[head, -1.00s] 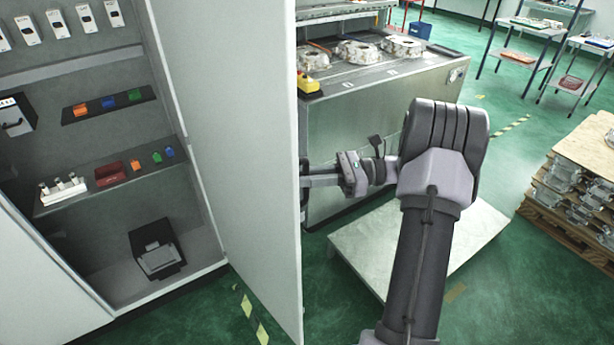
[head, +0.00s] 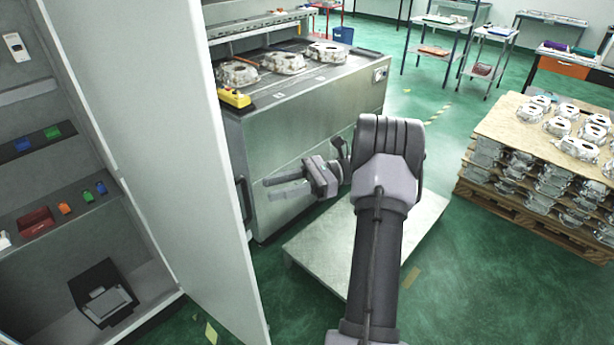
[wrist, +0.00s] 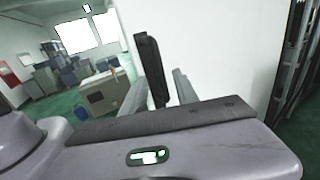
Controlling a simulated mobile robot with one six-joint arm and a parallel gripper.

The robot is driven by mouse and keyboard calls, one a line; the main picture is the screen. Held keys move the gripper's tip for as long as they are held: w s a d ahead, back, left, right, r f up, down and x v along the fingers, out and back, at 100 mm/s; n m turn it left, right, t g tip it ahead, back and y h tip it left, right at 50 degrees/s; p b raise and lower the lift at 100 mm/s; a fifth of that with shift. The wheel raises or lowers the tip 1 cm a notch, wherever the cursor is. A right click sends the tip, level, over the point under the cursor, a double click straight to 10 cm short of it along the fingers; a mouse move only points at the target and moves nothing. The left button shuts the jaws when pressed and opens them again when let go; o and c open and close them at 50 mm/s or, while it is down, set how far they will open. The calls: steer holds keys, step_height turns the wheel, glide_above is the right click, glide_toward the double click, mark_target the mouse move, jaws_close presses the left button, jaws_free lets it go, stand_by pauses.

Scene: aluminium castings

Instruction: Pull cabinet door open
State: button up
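The cabinet door (head: 170,130) stands wide open, swung out from the cabinet (head: 95,180) on the left. Its dark vertical handle (head: 243,198) is on the door's outer face near the free edge. The two fingers are spread and hold nothing. In the wrist view the black handle (wrist: 152,68) rises ahead of the fingers against the white door (wrist: 210,50).
Open cabinet shelves hold a red bin (head: 36,221), small coloured parts and a black box (head: 103,293). Behind my arm is a grey machine (head: 300,135) bearing castings. A low pale platform (head: 320,255) lies below the arm. A pallet of castings (head: 545,150) is right; green floor lies between.

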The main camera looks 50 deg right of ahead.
steer(key=p+v, duration=1)
steer(key=p, duration=0.4)
